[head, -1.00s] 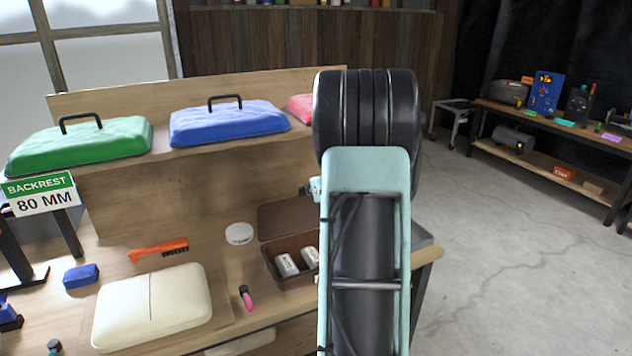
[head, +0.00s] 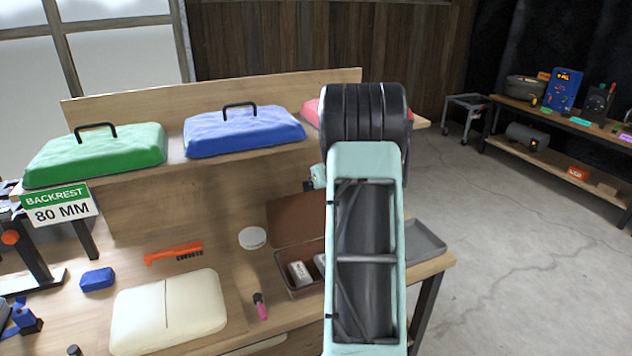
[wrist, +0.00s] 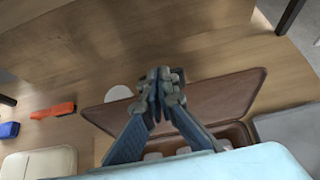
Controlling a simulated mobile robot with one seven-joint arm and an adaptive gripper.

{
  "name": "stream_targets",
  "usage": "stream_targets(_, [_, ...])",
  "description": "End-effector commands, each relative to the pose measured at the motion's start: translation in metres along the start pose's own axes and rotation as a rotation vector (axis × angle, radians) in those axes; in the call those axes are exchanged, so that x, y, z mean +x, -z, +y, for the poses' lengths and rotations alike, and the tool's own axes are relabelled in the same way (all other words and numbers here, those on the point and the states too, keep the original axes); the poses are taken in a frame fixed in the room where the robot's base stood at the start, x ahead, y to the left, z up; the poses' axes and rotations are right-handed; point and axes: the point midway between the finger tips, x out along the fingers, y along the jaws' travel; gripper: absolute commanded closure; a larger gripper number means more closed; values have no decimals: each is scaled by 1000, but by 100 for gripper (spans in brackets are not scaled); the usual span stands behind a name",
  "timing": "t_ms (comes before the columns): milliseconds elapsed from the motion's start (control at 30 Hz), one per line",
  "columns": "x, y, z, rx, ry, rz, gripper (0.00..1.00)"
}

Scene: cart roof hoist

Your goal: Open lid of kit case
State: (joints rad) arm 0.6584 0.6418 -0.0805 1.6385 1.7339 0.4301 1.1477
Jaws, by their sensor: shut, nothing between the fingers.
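The brown kit case (head: 303,289) sits on the bench, partly hidden behind my arm in the head view. Its lid (head: 290,215) stands open, leaning back away from the case body. White items (head: 300,272) show inside. In the wrist view, the lid (wrist: 235,92) lies behind my gripper (wrist: 163,80), and the case's open inside (wrist: 232,134) shows below it, partly covered by my fingers and wrist. My gripper is shut and empty, its fingertips in front of the lid. Whether they touch it I cannot tell. The head view mostly hides the gripper behind my arm.
A round white lid or disc (head: 252,238) lies left of the case. An orange brush (head: 174,254), a cream cushion (head: 170,312) and a pink-and-black tool (head: 260,306) lie further left. A grey tray (head: 426,241) is on the right. A shelf with coloured pads (head: 245,130) rises behind.

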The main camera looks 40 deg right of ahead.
Motion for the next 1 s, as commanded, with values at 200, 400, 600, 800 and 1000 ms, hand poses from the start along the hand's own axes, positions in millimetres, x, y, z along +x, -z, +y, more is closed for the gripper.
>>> stream_targets(200, [2, -1, 0, 0, -1, 1, 100])
stream_targets(400, [2, 0, 0, 0, -1, 0, 100])
stream_targets(600, [1, -2, 0, 0, -1, 0, 100])
stream_targets(800, [-4, -9, 0, 1, 0, 0, 100])
stream_targets(1000, [-8, -15, 0, 2, 0, 0, 100])
